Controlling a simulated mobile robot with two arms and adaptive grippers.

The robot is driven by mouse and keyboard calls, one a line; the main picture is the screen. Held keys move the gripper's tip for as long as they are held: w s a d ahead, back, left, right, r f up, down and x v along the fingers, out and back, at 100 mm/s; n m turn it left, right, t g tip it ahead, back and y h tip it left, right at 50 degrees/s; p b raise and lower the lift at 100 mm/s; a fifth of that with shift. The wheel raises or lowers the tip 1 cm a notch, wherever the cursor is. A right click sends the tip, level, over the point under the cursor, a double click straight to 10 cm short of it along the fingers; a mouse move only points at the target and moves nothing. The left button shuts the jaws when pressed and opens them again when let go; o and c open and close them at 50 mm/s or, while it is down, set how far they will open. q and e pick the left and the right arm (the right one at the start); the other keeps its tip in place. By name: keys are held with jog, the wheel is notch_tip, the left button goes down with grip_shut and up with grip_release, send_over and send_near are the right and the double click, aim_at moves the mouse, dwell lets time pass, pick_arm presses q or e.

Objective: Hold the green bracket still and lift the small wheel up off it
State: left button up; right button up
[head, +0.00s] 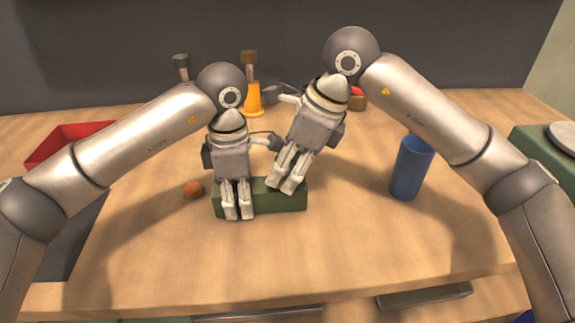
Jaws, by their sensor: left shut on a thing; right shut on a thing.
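The green bracket (268,202) is a long dark green block lying on the wooden table in front of me. My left gripper (238,214) points down at the bracket's left part, its fingers shut on it and lying over its front face. My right gripper (281,187) comes in tilted from the upper right, its fingertips close together at the top of the bracket's right half. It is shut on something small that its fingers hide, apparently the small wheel. I cannot make out the wheel itself, nor whether it touches the bracket.
A blue cup (410,168) stands to the right. A small orange ball (193,189) lies just left of the bracket. A red tray (66,136) is at the left, a yellow-orange tool (253,98) behind. A green box (545,148) stands at the right edge. The table's front is clear.

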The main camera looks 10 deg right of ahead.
jog(key=shift+r, duration=2.95)
grip_shut()
jog(key=shift+a+r, duration=0.1)
jog(key=shift+r, duration=0.55)
jog(key=o, duration=1.3)
grip_release()
jog(key=shift+s, duration=0.1)
jog(key=shift+o, duration=0.8)
jog(key=shift+f, duration=0.25)
